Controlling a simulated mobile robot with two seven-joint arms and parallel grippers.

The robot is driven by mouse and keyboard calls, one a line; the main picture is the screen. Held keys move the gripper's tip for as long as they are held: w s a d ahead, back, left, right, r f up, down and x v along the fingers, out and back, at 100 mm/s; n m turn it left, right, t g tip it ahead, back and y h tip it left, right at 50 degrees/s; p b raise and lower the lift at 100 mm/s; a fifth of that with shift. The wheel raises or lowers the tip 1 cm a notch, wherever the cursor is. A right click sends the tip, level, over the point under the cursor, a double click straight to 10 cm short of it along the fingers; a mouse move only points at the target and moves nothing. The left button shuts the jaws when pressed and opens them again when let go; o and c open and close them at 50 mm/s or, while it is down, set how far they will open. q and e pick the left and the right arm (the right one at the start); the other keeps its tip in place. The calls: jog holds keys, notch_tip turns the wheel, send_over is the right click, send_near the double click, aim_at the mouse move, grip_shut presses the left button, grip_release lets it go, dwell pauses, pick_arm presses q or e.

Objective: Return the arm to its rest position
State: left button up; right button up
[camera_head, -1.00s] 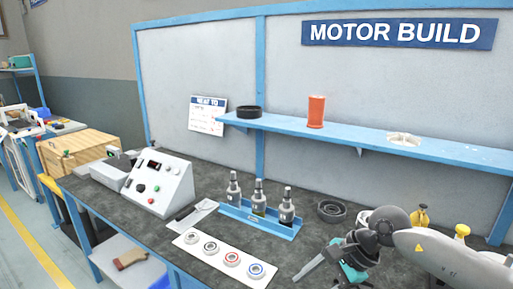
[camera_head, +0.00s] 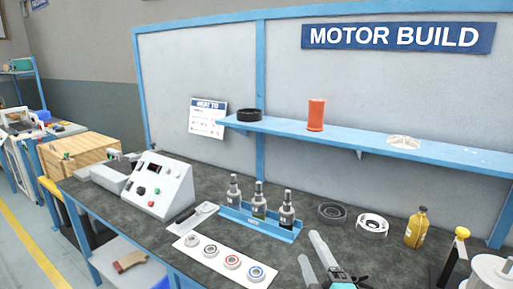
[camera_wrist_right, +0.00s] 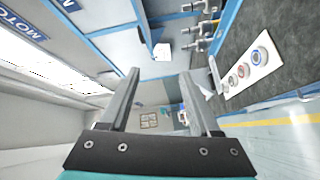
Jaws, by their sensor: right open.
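My right gripper (camera_head: 316,262) shows at the bottom of the head view, right of centre, in front of the bench. Its two grey fingers are apart with nothing between them. In the right wrist view the fingers (camera_wrist_right: 158,100) also stand open and empty, with the wall panel and bench edge tilted behind them. Most of my right arm is below the head view. My left gripper is not in view.
A blue shelf (camera_head: 360,142) runs above.

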jog(key=s+d+f+m+g+h, duration=0.35)
jog(key=s+f+m, duration=0.2)
jog(key=f, duration=0.25)
jog(key=s+d+f+m+g+y, duration=0.1)
jog(key=s+f+m+g, duration=0.4)
jog(key=s, duration=0.4)
jog(key=s+d+f+m+g, duration=0.1)
jog(key=s+f+m+g, duration=0.4)
jog(key=s, duration=0.5)
jog(key=s+f+n+g, duration=0.1)
jog(key=s+f+g, duration=0.15)
jog(key=f, duration=2.25)
jog(key=s+d+f, duration=0.2)
jog(key=s+f, duration=1)
jog(key=s, duration=0.3)
jog(key=shift+d+f+g, duration=0.25)
jog(key=shift+d+g, duration=0.05)
jog(key=shift+d, duration=0.05)
jog(key=shift+n, duration=0.25)
